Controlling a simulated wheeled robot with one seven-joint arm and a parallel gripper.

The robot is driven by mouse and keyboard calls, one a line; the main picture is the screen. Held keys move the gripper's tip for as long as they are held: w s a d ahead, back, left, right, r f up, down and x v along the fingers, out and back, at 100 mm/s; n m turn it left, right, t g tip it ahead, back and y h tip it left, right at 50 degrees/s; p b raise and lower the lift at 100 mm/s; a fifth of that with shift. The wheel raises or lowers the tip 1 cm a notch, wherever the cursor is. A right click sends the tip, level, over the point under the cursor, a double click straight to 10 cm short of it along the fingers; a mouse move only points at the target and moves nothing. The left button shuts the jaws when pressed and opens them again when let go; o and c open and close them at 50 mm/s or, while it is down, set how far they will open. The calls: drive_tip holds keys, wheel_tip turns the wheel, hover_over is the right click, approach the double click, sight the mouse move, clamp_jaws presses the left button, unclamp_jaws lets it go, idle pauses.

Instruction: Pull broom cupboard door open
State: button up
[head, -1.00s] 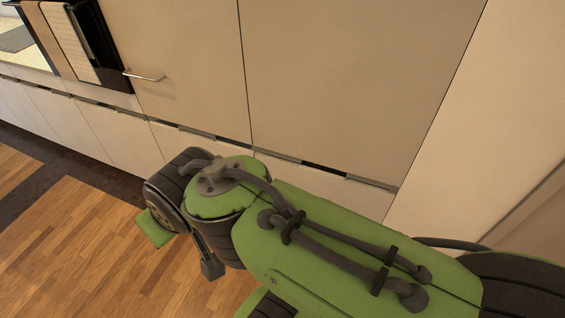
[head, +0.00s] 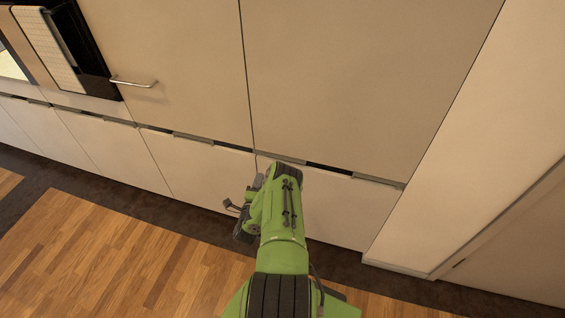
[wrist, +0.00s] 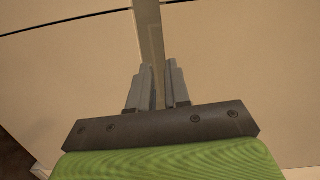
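Tall beige cupboard doors fill the back wall: a wide right one (head: 350,80) and a left one (head: 180,70), parted by a thin dark seam. No label shows which is the broom cupboard door; none in view stands open. A grey grip strip (head: 285,159) with dark gaps runs along their lower edge. In the wrist view my gripper (wrist: 158,88) has its two grey fingers apart, with a narrow gap between them. A pale strip (wrist: 150,40) runs toward that gap; contact cannot be told. In the head view my wrist is low by the seam and hides the fingertips.
Lower pale fronts (head: 190,165) stand beneath the strip. A metal bar handle (head: 134,83) and a dark appliance recess (head: 85,60) are at left. A pale side wall (head: 470,150) stands at right. The wooden floor (head: 110,250) at left is clear.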

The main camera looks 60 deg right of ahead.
drive_tip(key=s+a+f+m+g+h, duration=0.1)
drive_tip(key=s+f+m+g, duration=0.15)
drive_tip(key=s, duration=0.25)
drive_tip(key=w+d+b, duration=0.2)
drive_tip(key=d+b, duration=0.9)
drive_tip(key=d, duration=0.4)
drive_tip(key=shift+w, duration=0.3)
drive_tip(key=shift+d, duration=0.1)
clamp_jaws()
drive_tip(key=shift+f, duration=0.1)
idle(0.4)
